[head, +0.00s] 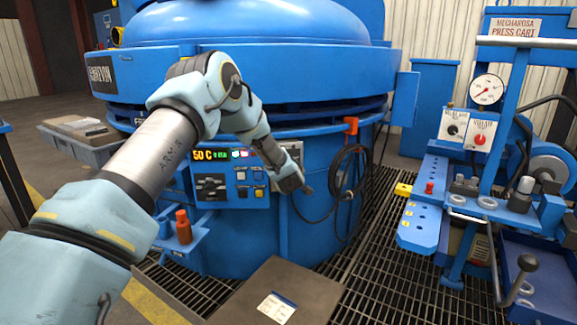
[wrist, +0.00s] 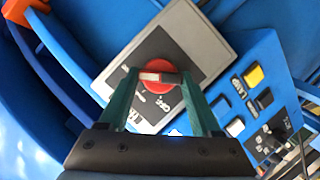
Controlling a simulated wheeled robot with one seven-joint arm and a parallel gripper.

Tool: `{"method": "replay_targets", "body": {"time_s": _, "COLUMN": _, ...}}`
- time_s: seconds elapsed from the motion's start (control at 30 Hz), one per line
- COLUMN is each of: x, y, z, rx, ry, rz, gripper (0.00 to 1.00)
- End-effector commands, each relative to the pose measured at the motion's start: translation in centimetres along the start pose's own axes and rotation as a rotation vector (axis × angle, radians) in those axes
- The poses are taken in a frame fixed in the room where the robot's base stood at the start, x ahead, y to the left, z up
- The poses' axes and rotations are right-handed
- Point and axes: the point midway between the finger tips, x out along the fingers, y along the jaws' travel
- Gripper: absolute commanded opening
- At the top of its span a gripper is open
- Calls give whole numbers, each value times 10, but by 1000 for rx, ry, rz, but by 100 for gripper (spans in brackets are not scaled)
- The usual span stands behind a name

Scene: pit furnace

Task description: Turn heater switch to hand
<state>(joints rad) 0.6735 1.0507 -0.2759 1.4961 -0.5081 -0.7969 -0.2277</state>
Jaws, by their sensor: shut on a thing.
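The heater switch, a round red knob (wrist: 160,72) with a pale grip bar across it, sits on a grey and black switch plate (wrist: 124,58) in the wrist view. My gripper (wrist: 157,79) has its two green fingers on either side of the knob, shut on it. The bar lies nearly level in the picture. The plate's lettering is tilted and too small to read surely, so I cannot tell the selected position. In the head view, my gripper (head: 290,182) is at the grey plate on the blue furnace's front, and it hides the knob.
The furnace control panel (head: 228,183), with a lit display reading 50 C, is just left of the switch plate. A black cable coil (head: 348,180) hangs to the right. A shelf with an orange bottle (head: 183,227) is below left. A press cart (head: 470,190) stands right.

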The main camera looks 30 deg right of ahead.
Motion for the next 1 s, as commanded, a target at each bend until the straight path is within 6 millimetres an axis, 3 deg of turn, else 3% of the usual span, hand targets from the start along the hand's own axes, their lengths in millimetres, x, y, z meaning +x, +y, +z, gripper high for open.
{"method": "replay_targets", "body": {"time_s": 0.57, "x": 0, "y": 0, "z": 1, "rx": 28, "ry": -1, "rz": -11, "gripper": 9}}
{"method": "replay_targets", "body": {"time_s": 0.6, "x": 0, "y": 0, "z": 1, "rx": 28, "ry": -1, "rz": -11, "gripper": 69}}
{"method": "replay_targets", "body": {"time_s": 0.83, "x": 0, "y": 0, "z": 1, "rx": 27, "ry": -1, "rz": -11, "gripper": 95}}
{"method": "replay_targets", "body": {"time_s": 1.0, "x": 0, "y": 0, "z": 0, "rx": 26, "ry": 0, "rz": -11, "gripper": 95}}
